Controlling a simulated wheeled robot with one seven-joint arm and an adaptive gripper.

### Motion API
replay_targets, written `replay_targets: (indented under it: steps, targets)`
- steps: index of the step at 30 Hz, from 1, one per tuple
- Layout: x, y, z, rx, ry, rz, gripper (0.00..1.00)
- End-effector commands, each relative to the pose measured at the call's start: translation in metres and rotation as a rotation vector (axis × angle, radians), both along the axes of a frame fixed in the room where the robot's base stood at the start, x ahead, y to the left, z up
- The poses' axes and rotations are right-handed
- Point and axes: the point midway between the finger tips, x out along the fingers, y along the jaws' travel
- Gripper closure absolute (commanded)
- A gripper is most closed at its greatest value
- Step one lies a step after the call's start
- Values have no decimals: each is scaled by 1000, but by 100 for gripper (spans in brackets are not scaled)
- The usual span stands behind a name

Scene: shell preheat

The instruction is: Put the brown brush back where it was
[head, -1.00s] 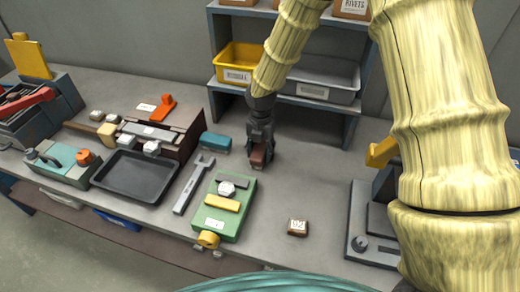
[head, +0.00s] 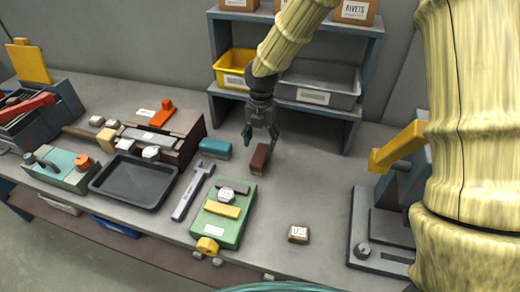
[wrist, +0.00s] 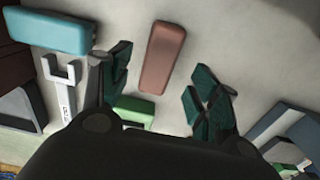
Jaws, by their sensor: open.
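The brown brush (head: 260,158) is a small reddish-brown block standing on the bench, right of the teal block and behind the green box. In the wrist view the brush (wrist: 163,57) lies ahead, between the line of my two fingers and apart from both. My gripper (head: 262,135) is open and empty, just above and behind the brush in the head view. Its two dark green fingers also show in the wrist view (wrist: 160,100), spread wide.
A teal block (head: 215,148) stands left of the brush. A wrench (head: 194,190) and a green box (head: 225,212) lie in front. A shelf with a yellow bin (head: 234,68) and a grey bin (head: 318,84) stands behind. A small labelled block (head: 298,233) sits front right, with clear bench around it.

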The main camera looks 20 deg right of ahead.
Motion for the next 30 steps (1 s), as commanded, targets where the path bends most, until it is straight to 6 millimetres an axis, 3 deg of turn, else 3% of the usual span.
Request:
replay_targets:
  steps: [6, 12, 30]
  targets:
    - [1, 0, 30, 1, -2, 0, 38]
    - [0, 0, 44, 1, -1, 0, 38]
    - [0, 0, 46, 0, 0, 0, 38]
